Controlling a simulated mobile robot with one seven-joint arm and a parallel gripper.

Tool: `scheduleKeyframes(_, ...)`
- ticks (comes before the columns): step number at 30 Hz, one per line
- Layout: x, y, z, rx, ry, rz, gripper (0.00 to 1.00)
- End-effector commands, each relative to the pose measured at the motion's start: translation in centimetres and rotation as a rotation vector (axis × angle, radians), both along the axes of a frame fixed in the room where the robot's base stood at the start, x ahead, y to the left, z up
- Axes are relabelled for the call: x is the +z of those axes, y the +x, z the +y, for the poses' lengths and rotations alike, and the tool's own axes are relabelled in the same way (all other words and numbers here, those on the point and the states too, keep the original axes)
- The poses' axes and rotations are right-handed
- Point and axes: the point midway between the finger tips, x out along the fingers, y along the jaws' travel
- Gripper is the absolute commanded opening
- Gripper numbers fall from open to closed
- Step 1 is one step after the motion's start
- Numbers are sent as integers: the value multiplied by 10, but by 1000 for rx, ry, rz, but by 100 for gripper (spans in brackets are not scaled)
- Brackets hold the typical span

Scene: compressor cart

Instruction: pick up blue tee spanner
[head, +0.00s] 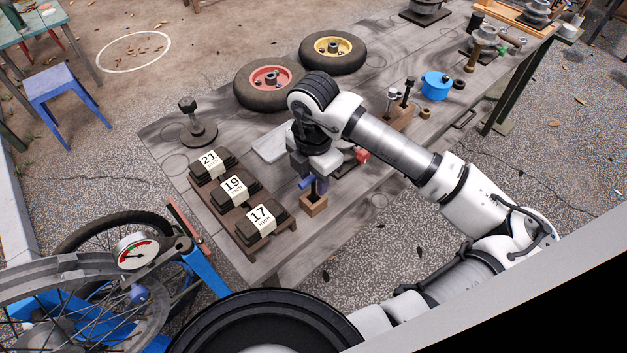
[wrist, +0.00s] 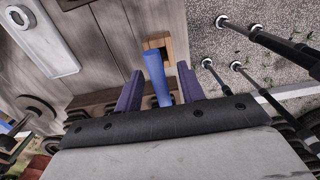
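The blue tee spanner (head: 307,183) stands in a small wooden block (head: 314,206) near the table's front edge. In the wrist view its blue handle (wrist: 157,80) lies between the two purple fingers of my gripper (wrist: 160,70), with a visible gap on either side. The wooden block shows beyond it (wrist: 167,42). In the head view my gripper (head: 314,178) is right over the spanner and hides part of it. My gripper looks open, with its fingers astride the handle. The spanner's lower part is hidden in the block.
A rack with dark blocks labelled 21, 19 and 17 (head: 232,185) stands to the left. A pale tray (head: 270,146) lies behind my gripper. Two wheels (head: 268,84) lie farther back. A wooden holder (head: 399,119) and a blue pot (head: 435,86) stand to the right.

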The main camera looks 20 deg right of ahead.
Motion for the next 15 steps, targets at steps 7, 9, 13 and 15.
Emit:
scheduleKeyframes(7, 0, 0, 0, 0, 0, 0, 21)
scheduleKeyframes(9, 0, 0, 0, 0, 0, 0, 12)
scheduleKeyframes(13, 0, 0, 0, 0, 0, 0, 0)
scheduleKeyframes(15, 0, 0, 0, 0, 0, 0, 0)
